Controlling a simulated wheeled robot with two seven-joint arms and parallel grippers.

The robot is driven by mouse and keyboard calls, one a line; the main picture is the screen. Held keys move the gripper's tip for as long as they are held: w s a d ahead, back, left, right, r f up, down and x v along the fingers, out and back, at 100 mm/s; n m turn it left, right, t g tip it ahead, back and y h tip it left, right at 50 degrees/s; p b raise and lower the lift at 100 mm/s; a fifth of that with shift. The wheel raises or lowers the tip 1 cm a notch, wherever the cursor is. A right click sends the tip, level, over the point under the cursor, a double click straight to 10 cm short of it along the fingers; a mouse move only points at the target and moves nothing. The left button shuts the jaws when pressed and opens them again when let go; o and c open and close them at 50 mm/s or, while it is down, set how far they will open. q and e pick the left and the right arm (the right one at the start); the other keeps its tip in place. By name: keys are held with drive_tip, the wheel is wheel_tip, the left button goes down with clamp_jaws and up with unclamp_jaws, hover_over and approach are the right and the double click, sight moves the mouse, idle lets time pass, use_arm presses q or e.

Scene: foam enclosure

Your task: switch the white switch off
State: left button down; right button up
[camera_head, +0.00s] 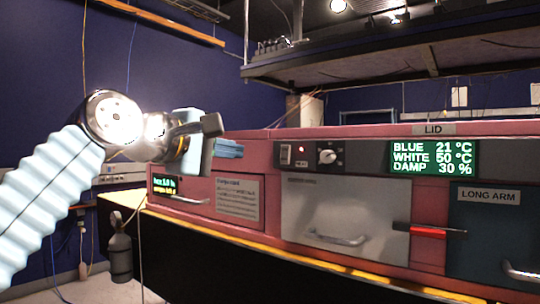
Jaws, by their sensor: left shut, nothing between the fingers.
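A small pale switch (285,155), which looks like the white switch, sits at the left end of the dark control strip on the front of the pink enclosure (258,152). It is too small for me to tell its position. A red light (301,149) is lit beside it, with a round white knob (327,156) to the right. My left gripper (213,126) is shut and empty, in front of the enclosure's left end. It is to the left of the switch and apart from it in the picture. My right gripper is out of view.
A green-lit display (432,158) shows BLUE 21, WHITE 50, DAMP 30. Below are a pale drawer (335,212) with a metal handle, a red-and-black tool (430,230) and a dark LONG ARM panel (490,222). A shelf (400,55) hangs above.

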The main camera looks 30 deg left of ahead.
sight(285, 160)
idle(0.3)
use_arm(q)
drive_tip(key=w, duration=0.4)
drive_tip(key=w+f+p, duration=0.1)
drive_tip(key=w, duration=0.4)
drive_tip(key=w+d+f, duration=0.1)
drive_tip(key=w, duration=0.4)
drive_tip(key=shift+d, duration=0.1)
drive_tip(key=t+b, duration=0.1)
drive_tip(key=b, duration=0.1)
drive_tip(key=f+t+b, duration=0.1)
drive_tip(key=b, duration=0.1)
drive_tip(key=shift+w+f, duration=0.15)
drive_tip(key=shift+w, duration=0.15)
drive_tip(key=shift+r, duration=0.35)
drive_tip(key=shift+s+f, duration=0.2)
drive_tip(key=shift+s, duration=0.2)
drive_tip(key=s+a+b, duration=0.1)
drive_tip(key=s+b, duration=0.1)
drive_tip(key=s, duration=1.1)
drive_tip(key=shift+s+f, duration=0.15)
